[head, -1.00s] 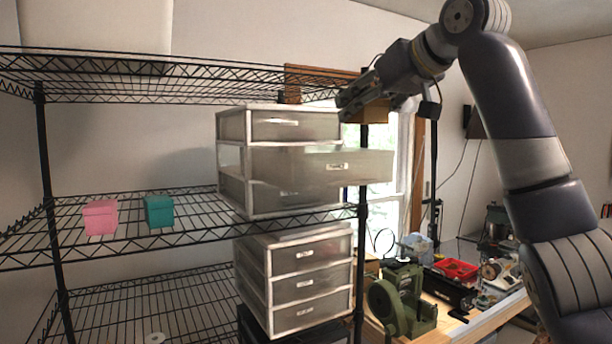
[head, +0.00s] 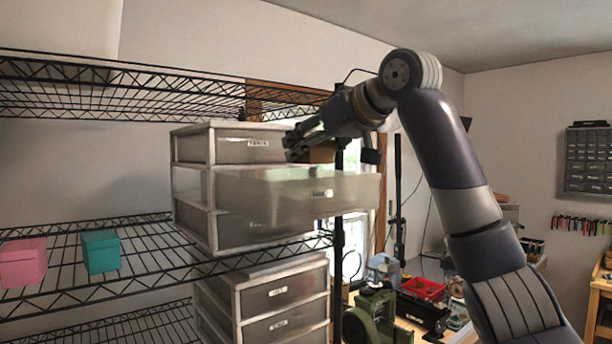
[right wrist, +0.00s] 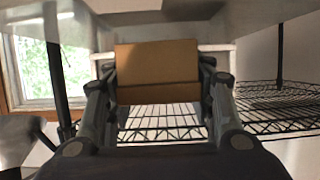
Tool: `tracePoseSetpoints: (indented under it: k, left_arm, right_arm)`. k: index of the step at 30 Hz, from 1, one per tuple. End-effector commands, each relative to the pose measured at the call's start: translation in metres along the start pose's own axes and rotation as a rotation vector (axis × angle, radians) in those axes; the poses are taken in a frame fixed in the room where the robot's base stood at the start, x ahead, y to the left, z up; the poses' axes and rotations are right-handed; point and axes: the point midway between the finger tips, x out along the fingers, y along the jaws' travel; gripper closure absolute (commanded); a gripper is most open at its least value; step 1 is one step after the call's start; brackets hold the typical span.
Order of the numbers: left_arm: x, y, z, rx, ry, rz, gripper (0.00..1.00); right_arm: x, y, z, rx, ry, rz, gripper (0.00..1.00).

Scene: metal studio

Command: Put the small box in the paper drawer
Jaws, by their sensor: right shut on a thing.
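The small box is brown and plain. In the right wrist view the box (right wrist: 156,72) sits between the two fingers of my right gripper (right wrist: 157,92), which is shut on it. In the head view my right gripper (head: 291,148) is at the front of the upper drawer unit, and the box (head: 320,152) shows partly behind it. Both are just above the pulled-out middle drawer (head: 290,205), apart from it as far as I can tell. That drawer is translucent grey; its label is too small to read. My left gripper is not in view.
The upper drawer unit (head: 190,178) stands on a black wire shelf (head: 150,245), its top drawer (head: 250,148) shut. A pink box (head: 22,262) and a teal box (head: 100,252) stand on that shelf. A lower drawer unit (head: 275,300) is below. A shelf post (head: 339,240) stands close by.

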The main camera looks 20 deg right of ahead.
Motion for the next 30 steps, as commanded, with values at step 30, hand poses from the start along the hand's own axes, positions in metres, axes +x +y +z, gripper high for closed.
tracePoseSetpoints:
  k: [30]
  left_arm:
    - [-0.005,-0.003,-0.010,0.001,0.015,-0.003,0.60]
  right_arm:
    - [0.022,-0.001,0.052,-0.001,-0.001,0.000,0.67]
